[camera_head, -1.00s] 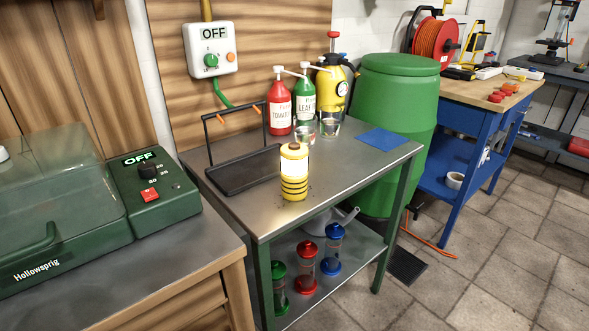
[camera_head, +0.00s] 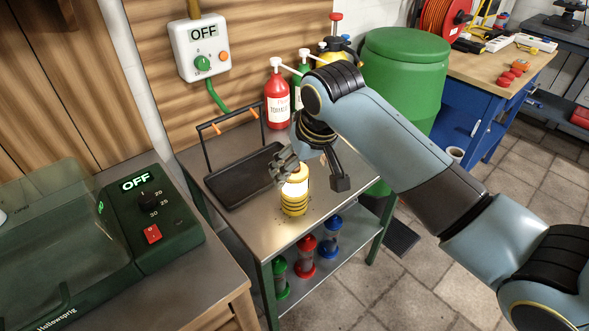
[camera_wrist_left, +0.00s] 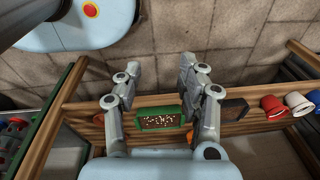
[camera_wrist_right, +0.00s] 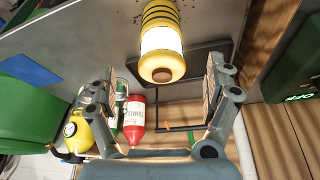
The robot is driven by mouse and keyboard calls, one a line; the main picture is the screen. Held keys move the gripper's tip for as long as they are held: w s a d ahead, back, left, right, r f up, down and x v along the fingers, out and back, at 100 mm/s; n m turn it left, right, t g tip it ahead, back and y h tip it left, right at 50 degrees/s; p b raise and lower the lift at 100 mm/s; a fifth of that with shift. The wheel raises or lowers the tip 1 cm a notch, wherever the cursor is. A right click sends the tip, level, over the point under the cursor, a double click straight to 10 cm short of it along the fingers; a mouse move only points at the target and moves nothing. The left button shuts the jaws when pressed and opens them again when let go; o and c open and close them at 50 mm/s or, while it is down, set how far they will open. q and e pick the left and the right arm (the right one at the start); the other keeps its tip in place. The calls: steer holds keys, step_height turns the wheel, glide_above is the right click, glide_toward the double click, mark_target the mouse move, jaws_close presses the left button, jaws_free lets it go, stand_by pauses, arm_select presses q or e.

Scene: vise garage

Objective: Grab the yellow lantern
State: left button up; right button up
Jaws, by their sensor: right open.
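The yellow lantern (camera_head: 295,192), with a glowing white middle and dark bands at its base, stands upright on the metal table (camera_head: 262,235). My right gripper (camera_head: 313,172) is open over the table at the lantern, with one finger on each side of it in the head view. In the right wrist view the lantern (camera_wrist_right: 161,42) shows between and beyond the open fingers (camera_wrist_right: 162,88), and I see no contact. My left gripper (camera_wrist_left: 163,80) is open and empty in the left wrist view, away from the lantern.
A black tray (camera_head: 232,190) with an upright handle frame lies left of the lantern. A red bottle (camera_head: 277,100) stands behind it. A green barrel (camera_head: 400,75) stands at the right. Several coloured jars are on the lower shelf.

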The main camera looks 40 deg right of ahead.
mark_target(294, 172)
steer(key=shift+w+r, duration=0.5)
steer(key=shift+r, duration=0.1)
steer(key=x, duration=0.4)
steer(key=shift+w+f, duration=0.35)
steer(key=shift+f, duration=0.4)
steer(key=x, duration=0.3)
steer(key=shift+f, duration=0.35)
steer(key=shift+w+f, duration=0.15)
steer(key=shift+f, duration=0.25)
arm_select(q)
steer(key=shift+s+a+r, duration=0.2)
steer(key=shift+s+r, duration=0.05)
steer(key=shift+s, duration=0.2)
steer(key=shift+s, duration=0.1)
arm_select(e)
steer(key=shift+c, duration=1)
arm_select(q)
steer(key=shift+s+a, duration=0.1)
arm_select(e)
steer(key=c, duration=1.2)
